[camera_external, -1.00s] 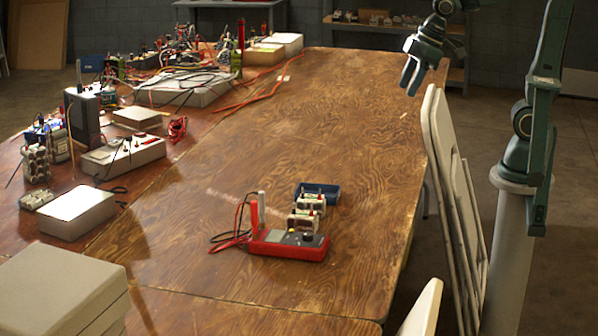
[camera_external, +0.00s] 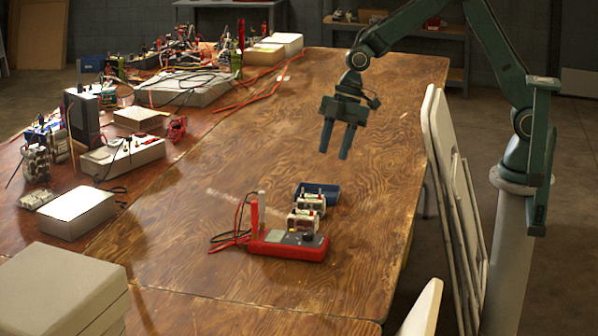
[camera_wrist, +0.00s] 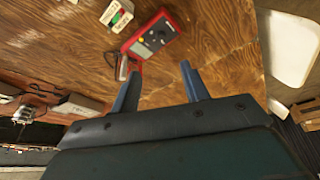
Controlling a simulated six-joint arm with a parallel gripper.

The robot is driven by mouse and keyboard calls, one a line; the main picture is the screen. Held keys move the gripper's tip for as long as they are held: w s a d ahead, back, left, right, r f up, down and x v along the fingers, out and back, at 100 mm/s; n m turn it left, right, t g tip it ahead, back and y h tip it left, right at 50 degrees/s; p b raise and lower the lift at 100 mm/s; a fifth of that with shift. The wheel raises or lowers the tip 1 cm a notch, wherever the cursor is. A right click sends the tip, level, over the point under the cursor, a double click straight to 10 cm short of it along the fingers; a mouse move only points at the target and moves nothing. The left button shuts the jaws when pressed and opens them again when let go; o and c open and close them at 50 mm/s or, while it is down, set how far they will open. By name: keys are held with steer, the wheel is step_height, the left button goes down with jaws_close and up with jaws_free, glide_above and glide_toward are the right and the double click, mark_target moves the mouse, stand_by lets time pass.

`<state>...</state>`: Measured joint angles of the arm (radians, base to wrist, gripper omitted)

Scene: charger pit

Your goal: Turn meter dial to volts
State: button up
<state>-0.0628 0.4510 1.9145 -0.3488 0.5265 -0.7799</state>
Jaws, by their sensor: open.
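A red meter (camera_external: 287,245) with a dark face lies on the wooden table. Its black dial (camera_external: 307,236) is near the right end of the face; the dial's setting is too small to read. The red meter also shows in the wrist view (camera_wrist: 150,36), with its dial (camera_wrist: 154,39) facing up.
Battery-like blocks (camera_external: 305,212) and a blue box (camera_external: 320,193) stand just behind the meter. Red and black leads (camera_external: 232,238) lie to its left. Boxes and instruments crowd the left table. Folding chairs (camera_external: 458,200) line the right edge. The table's far middle is clear.

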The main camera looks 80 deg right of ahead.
mark_target(308, 233)
steer(key=shift+n+y, duration=0.3)
steer(key=shift+n, duration=0.4)
steer(key=x, duration=0.3)
steer(key=w+x, duration=0.1)
steer(key=x, duration=0.1)
steer(key=shift+w+f, duration=0.1)
steer(key=shift+f, duration=0.15)
steer(key=shift+g, duration=0.3)
steer(key=shift+x, duration=6.9)
steer(key=shift+c, duration=0.3)
jaws_close()
